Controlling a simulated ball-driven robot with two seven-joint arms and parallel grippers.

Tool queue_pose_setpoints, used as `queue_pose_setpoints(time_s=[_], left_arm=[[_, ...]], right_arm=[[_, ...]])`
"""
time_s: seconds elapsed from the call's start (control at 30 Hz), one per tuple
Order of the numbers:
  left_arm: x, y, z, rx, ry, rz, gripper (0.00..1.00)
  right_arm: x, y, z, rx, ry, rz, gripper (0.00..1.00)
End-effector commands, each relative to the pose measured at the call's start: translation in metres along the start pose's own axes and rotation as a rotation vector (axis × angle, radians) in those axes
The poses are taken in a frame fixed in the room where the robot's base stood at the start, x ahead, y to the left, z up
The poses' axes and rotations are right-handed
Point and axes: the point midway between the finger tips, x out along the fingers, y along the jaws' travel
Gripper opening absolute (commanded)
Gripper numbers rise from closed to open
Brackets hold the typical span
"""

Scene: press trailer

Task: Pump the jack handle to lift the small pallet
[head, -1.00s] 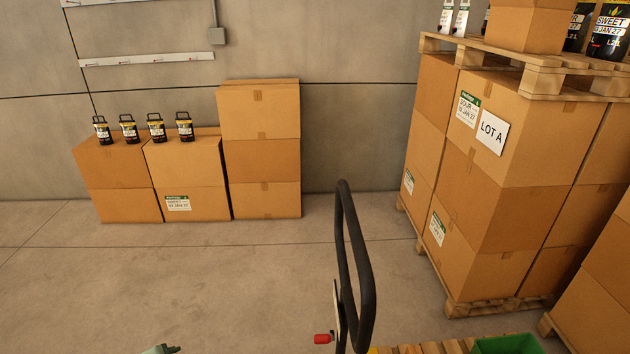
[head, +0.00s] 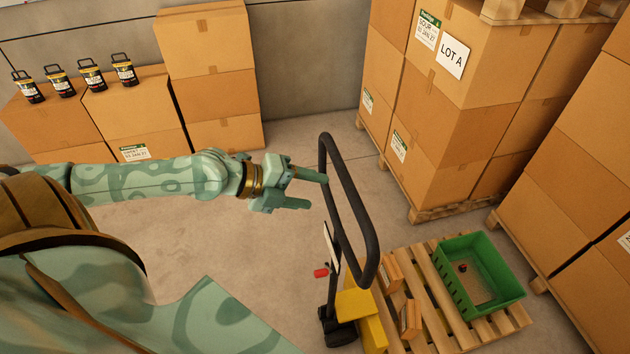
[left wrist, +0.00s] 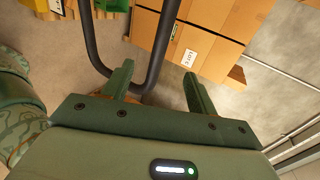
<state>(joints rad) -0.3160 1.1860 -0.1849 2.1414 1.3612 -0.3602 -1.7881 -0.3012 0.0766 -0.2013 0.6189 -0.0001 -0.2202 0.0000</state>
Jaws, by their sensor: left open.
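The jack handle (head: 351,215) is a black loop standing upright and leaning a little, on a yellow pallet jack (head: 361,318) with a red lever (head: 321,272). The small wooden pallet (head: 437,318) sits over the jack, low to the floor. My left gripper (head: 318,190) is open beside the upper left part of the loop, its fingers pointing at it. In the left wrist view the handle (left wrist: 92,40) passes just beyond the left finger and curves behind the open fingers (left wrist: 160,85). I cannot tell whether it touches them. My right gripper is not in view.
A green crate (head: 450,270) and small orange boxes (head: 410,318) are on the small pallet. Tall stacked cartons (head: 455,130) on a pallet stand behind it, with more cartons (head: 575,190) at the right. Cartons with black jars (head: 92,75) stand along the wall.

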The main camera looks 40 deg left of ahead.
Motion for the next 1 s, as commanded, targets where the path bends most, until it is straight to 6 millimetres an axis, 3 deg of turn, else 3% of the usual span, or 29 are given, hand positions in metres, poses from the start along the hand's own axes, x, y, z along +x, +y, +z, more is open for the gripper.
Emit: queue_pose_setpoints(time_s=[0.17,0.53,0.7,1.0], left_arm=[[0.011,0.000,0.001,0.027,-0.004,-0.005,0.58],[0.075,-0.001,0.001,0.025,-0.002,-0.005,0.58],[0.101,0.002,0.002,0.028,-0.003,-0.001,0.58],[0.119,0.001,0.001,0.027,-0.003,0.000,0.58]], right_arm=[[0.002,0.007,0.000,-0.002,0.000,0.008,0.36],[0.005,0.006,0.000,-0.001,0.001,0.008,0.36],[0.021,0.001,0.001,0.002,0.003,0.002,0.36],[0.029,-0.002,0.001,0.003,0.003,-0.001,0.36]])
